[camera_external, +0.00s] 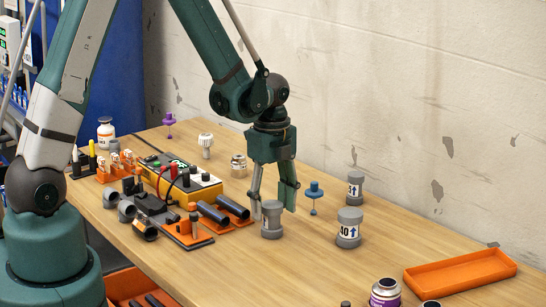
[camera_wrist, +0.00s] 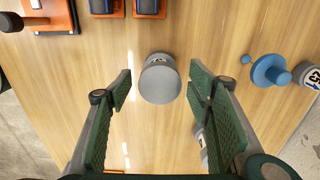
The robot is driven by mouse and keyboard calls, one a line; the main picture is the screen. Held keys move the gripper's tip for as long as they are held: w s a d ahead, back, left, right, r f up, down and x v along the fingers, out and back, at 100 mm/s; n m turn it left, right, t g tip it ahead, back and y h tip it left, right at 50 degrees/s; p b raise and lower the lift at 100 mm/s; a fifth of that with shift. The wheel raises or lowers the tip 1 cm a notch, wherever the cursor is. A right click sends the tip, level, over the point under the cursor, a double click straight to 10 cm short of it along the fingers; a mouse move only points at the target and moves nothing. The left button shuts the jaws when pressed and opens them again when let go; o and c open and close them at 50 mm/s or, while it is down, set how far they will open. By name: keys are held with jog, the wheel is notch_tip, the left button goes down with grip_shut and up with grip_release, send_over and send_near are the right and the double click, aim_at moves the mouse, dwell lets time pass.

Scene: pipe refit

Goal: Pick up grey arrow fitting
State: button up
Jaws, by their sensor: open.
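A grey fitting with a white label and a dark arrow (camera_external: 271,219) stands upright on the table below my gripper. In the wrist view its round grey top (camera_wrist: 160,85) lies between the two fingertips, with part of the label showing at its far edge. My gripper (camera_external: 273,201) is open and points down, its fingers apart on either side of the fitting; no contact is visible. Two similar grey fittings with arrow labels stand to the right, a nearer one (camera_external: 348,229) and a farther one (camera_external: 355,187).
A blue part (camera_external: 314,195) stands right of my gripper. Orange racks with dark pipes (camera_external: 213,213) and a yellow box (camera_external: 180,184) lie to the left. An orange tray (camera_external: 460,272) sits at the right, with a purple-labelled jar (camera_external: 385,293) near the front edge.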

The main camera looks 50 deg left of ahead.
jog(key=shift+c, duration=0.4)
jog(key=c, duration=1)
jog(key=shift+r, duration=0.15)
jog(key=shift+r+p, duration=0.65)
jog(key=shift+r, duration=4.2)
